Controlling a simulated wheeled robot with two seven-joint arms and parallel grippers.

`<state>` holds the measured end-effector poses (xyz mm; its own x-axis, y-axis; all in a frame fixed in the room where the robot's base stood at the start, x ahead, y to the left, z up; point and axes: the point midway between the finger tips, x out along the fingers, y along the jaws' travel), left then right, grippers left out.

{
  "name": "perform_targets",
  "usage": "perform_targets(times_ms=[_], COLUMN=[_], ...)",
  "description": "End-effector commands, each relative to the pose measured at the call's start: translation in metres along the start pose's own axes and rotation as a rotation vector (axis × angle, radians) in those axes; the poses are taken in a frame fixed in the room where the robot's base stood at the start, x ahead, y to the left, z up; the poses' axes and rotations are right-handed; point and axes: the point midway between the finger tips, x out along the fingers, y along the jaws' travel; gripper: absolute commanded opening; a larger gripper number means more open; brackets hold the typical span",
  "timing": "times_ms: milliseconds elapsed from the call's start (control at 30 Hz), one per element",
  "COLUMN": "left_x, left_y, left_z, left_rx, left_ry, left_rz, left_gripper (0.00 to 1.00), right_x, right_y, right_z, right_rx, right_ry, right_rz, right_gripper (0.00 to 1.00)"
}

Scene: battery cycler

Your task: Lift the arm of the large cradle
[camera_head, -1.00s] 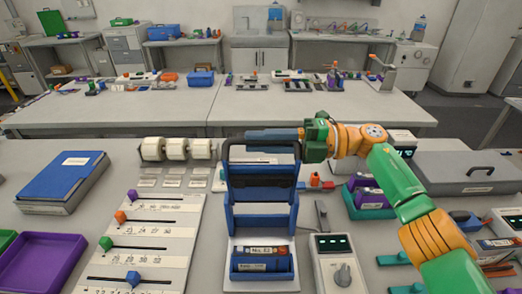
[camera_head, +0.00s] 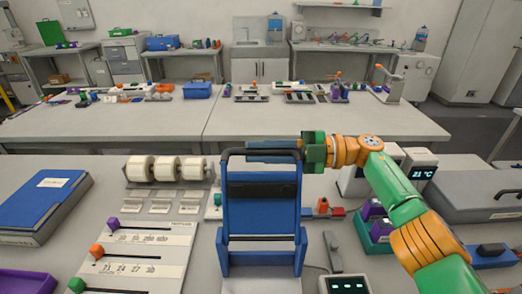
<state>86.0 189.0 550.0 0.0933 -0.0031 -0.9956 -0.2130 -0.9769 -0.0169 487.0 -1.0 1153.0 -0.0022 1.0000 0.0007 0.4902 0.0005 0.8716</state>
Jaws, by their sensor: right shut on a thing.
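The large cradle (camera_head: 262,258) is blue and stands at the front middle of the bench. Its arm (camera_head: 262,220) is a tall blue frame with a dark crosspiece and a dark bar handle at the top, and it stands raised. My right gripper (camera_head: 262,151) comes in from the right and is shut on the handle at the top of the arm. The fingers cover part of the handle. The lower front of the cradle is cut off by the bottom edge of the picture. My left gripper is not in view.
Three white rolls (camera_head: 168,169) stand behind left. A slider panel (camera_head: 150,250) and a blue binder (camera_head: 45,205) lie to the left. A temperature display (camera_head: 422,173), a purple-and-teal holder (camera_head: 375,228) and a meter (camera_head: 345,284) are to the right.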

Motion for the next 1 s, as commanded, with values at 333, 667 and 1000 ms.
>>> perform_targets(times_ms=[333,667,1000], left_x=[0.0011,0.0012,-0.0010], left_y=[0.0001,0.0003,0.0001], left_z=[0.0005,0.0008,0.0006], left_rx=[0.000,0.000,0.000], left_ry=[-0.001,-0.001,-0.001], left_rz=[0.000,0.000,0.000], left_gripper=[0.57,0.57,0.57], right_x=[-0.0004,-0.0004,-0.0006], right_y=[-0.0004,-0.0010,-0.0009], right_z=[0.0011,0.0013,0.0004], right_rx=[-0.001,0.000,0.000], right_ry=[-0.003,-0.003,-0.002], right_rz=[0.004,0.002,0.001], right_gripper=[0.00,0.50,0.50])
